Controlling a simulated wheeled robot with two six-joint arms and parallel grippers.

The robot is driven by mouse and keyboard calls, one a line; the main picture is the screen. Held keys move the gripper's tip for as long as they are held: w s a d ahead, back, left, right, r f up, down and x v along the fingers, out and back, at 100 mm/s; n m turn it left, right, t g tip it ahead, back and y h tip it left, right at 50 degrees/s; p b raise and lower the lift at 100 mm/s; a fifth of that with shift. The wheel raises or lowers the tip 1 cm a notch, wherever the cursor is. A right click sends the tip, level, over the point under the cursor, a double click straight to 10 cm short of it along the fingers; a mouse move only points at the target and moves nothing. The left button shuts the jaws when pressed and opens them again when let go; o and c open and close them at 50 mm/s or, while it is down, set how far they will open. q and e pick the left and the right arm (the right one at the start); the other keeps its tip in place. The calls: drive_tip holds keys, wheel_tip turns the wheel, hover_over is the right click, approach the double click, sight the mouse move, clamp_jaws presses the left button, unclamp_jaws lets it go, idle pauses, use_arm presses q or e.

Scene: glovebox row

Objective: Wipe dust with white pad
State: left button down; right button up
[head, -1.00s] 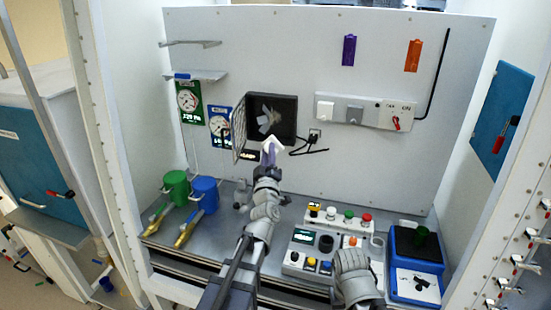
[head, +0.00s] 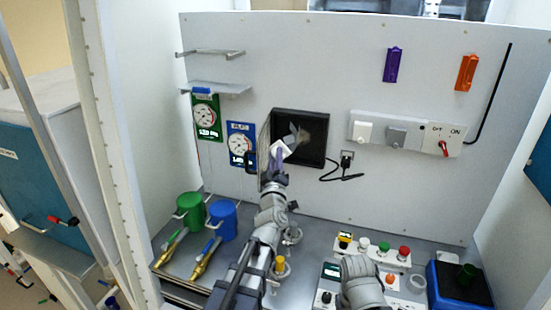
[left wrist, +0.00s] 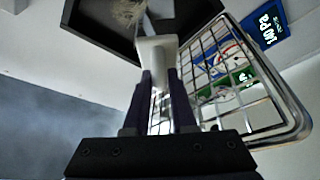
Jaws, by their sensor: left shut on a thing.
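The white pad (head: 279,152) is held upright in my left gripper (head: 273,172), at the lower left of a dark square opening (head: 314,155) in the back panel. In the left wrist view the dark fingers of my left gripper (left wrist: 160,92) are shut on the pad (left wrist: 157,52). Inside the opening is a pale grey fan-like patch (left wrist: 124,12), perhaps the dust. The pad's tip lies close in front of it in the picture; I cannot tell if they touch. My right arm shows low in the head view, its gripper hidden.
An open wire-mesh door (left wrist: 290,110) stands at the opening's left, close to my left gripper. A gauge (head: 241,145) hangs beyond it. A black cable (head: 345,176) lies at right. Green (head: 191,208) and blue (head: 222,220) cups and a button box (head: 372,248) stand on the bench.

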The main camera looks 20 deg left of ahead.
use_arm(q)
drive_tip(key=shift+w+a, duration=0.25)
drive_tip(key=shift+w, duration=0.05)
drive_tip(key=shift+w, duration=0.15)
drive_tip(key=shift+w+d, duration=0.1)
drive_tip(key=shift+w, duration=2.75)
drive_tip(key=shift+w, duration=0.95)
drive_tip(key=shift+d, duration=0.1)
drive_tip(key=shift+s+d, duration=0.1)
drive_tip(key=shift+d, duration=1.95)
drive_tip(key=shift+d, duration=2.05)
